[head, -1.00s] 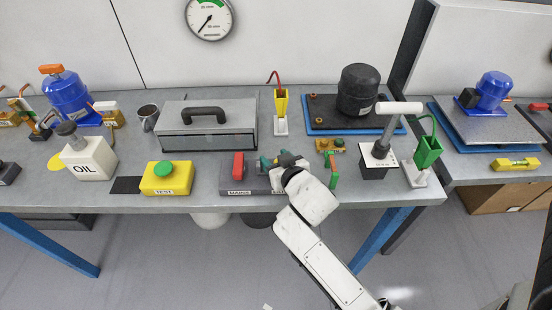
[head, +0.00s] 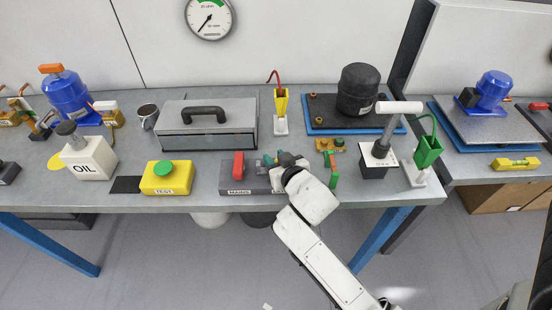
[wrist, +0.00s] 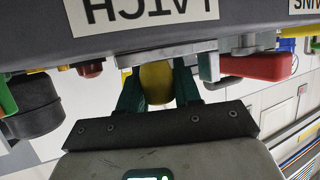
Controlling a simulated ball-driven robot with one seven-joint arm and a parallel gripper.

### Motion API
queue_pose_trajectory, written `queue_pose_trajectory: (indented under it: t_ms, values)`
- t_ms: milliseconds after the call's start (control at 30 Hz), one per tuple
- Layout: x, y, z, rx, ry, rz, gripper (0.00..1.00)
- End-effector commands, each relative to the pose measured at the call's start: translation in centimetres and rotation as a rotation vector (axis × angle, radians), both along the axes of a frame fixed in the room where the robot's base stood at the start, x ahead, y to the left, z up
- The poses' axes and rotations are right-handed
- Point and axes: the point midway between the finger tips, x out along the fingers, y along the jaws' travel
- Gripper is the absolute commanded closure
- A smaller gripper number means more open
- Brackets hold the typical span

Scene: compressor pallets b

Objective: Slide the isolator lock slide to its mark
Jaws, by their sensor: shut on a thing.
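The grey isolator unit (head: 258,181) lies at the bench front with a MAINS label and a red lever (head: 238,164). My gripper (head: 275,158) is at its right part, fingers over the unit and arm coming from the front right. In the wrist view, which is upside down, my teal fingers (wrist: 158,90) are shut on a rounded yellow piece (wrist: 156,80), apparently the knob of the lock slide. It sits beside the grey body with the LATCH label (wrist: 145,10). The slide's track and its mark are hidden or cannot be made out.
A yellow TEST box (head: 167,180) with a green button stands to the left. A grey case (head: 206,140) and a yellow holder (head: 281,108) stand behind. A green clip piece (head: 333,172) and a black block with a white-handled lever (head: 376,165) are close on the right.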

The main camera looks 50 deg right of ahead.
Motion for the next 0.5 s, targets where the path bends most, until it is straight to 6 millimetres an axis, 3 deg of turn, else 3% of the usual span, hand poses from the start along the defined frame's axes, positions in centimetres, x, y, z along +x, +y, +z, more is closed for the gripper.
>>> queue_pose_trajectory:
  t_ms: [267, 500]
  values:
    - [2.3, 1.8, -0.2, 0.001, -0.001, 0.003, 1.0]
    - [2.3, 1.8, 0.0, 0.001, 0.001, 0.001, 1.0]
